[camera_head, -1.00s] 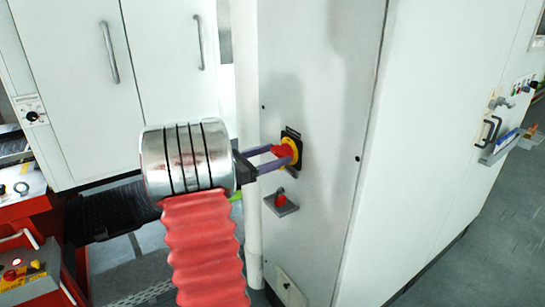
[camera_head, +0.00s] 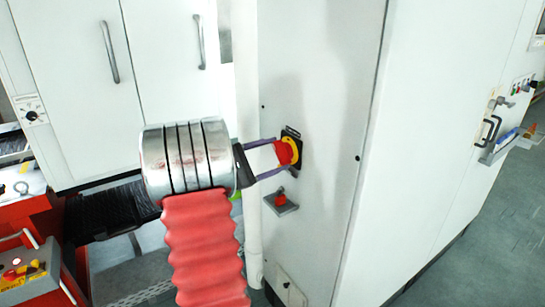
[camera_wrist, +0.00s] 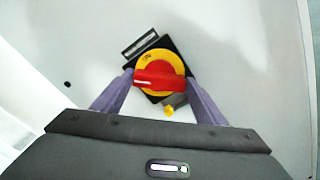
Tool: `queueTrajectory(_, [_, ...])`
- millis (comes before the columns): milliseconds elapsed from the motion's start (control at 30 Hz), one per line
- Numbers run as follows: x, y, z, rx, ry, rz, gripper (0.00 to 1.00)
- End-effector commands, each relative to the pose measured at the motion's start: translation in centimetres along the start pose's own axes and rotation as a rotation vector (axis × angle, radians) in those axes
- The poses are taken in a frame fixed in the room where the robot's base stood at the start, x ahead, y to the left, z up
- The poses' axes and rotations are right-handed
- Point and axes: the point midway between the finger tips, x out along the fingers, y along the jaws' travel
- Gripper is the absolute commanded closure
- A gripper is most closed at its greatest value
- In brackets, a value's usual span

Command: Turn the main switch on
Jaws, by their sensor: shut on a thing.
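The main switch has a red handle (camera_head: 284,152) on a yellow round plate (camera_head: 293,146), mounted on a tilted black backing on the white cabinet front. In the wrist view the red handle (camera_wrist: 160,79) lies nearly level across the yellow plate (camera_wrist: 150,64), which bears small lettering near its top. My gripper (camera_head: 281,155) reaches the switch from the left, its purple fingers above and below the handle. In the wrist view my gripper (camera_wrist: 160,82) is shut on the handle, one finger at each end. The fingertips partly hide the backing.
A small grey bracket with a red piece (camera_head: 281,199) sticks out just below the switch. A white vertical pipe (camera_head: 249,220) runs along the cabinet's left edge. Red equipment (camera_head: 30,260) stands at lower left. Grey floor (camera_head: 475,240) is open at right.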

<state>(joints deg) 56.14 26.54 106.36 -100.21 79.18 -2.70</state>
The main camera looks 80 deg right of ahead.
Motion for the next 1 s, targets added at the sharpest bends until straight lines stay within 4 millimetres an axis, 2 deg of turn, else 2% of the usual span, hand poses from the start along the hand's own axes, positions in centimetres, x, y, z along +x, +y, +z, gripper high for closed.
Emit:
queueTrajectory(600, [0.18,-0.28,-0.01,0.576,-0.002,0.001,0.57])
queueTrajectory(1000, [0.19,-0.47,-0.11,0.798,-0.002,-0.001,0.57])
